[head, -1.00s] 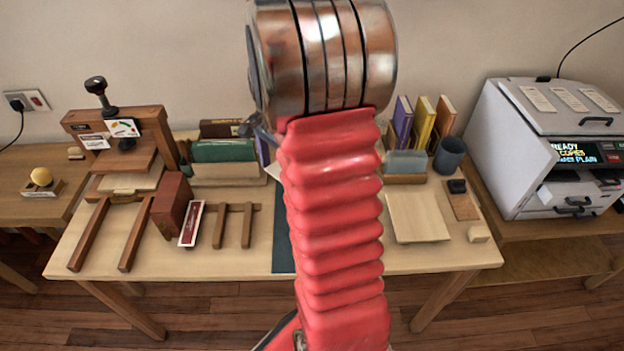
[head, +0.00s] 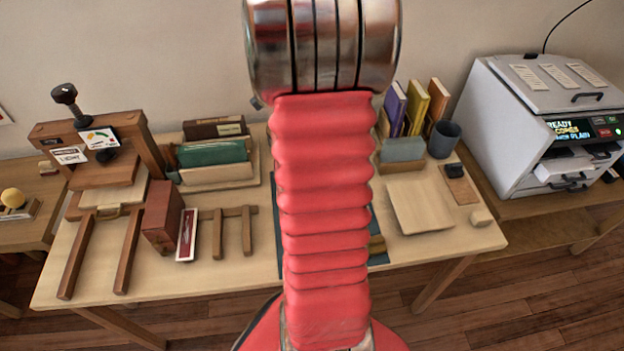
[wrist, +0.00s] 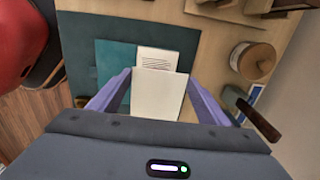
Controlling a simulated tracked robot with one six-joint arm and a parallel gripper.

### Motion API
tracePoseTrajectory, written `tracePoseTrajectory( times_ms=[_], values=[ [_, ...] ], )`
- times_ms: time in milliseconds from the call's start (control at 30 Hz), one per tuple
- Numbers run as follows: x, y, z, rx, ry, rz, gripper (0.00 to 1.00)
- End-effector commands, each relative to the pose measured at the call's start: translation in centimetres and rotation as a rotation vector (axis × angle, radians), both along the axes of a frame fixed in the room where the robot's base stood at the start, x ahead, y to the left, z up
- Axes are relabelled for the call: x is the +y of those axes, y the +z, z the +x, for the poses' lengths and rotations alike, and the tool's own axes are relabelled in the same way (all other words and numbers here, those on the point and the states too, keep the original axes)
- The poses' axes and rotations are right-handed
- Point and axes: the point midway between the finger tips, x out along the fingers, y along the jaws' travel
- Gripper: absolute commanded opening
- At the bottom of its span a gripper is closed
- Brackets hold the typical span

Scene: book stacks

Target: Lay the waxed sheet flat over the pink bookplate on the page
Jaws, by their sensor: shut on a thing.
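In the wrist view my gripper (wrist: 160,80) has its two purple fingers on either side of a pale sheet (wrist: 158,98), taken as the waxed sheet, and is shut on it. Beyond the sheet's far edge shows a page with printed lines (wrist: 158,60), which the sheet partly overlaps in the picture. I cannot tell whether they touch. The page lies over a teal cover (wrist: 115,58) on a darker mat (wrist: 85,30). The pink bookplate is not visible. In the head view my red arm hides the gripper, the sheet and the page.
A wooden press (head: 100,150) stands at the table's left, beside a brown block (head: 162,215). A rack with green books (head: 212,152) stands behind. To the right are a pale board (head: 420,205), a dark cup (head: 444,138) and upright books (head: 412,108). A copier (head: 530,120) stands farther right.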

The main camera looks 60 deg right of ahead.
Motion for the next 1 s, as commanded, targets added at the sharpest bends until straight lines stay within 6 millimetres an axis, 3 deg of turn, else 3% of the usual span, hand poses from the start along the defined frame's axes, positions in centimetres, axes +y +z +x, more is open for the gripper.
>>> tracePoseTrajectory(
  times_ms=[333,767,1000],
  values=[
    [0.0,-5.2,-0.1,0.003,-0.001,0.003,0.5],
    [-0.1,-5.9,-0.1,0.001,-0.002,0.001,0.5],
    [0.0,-8.7,-0.2,0.003,-0.002,0.004,0.5]
  ],
)
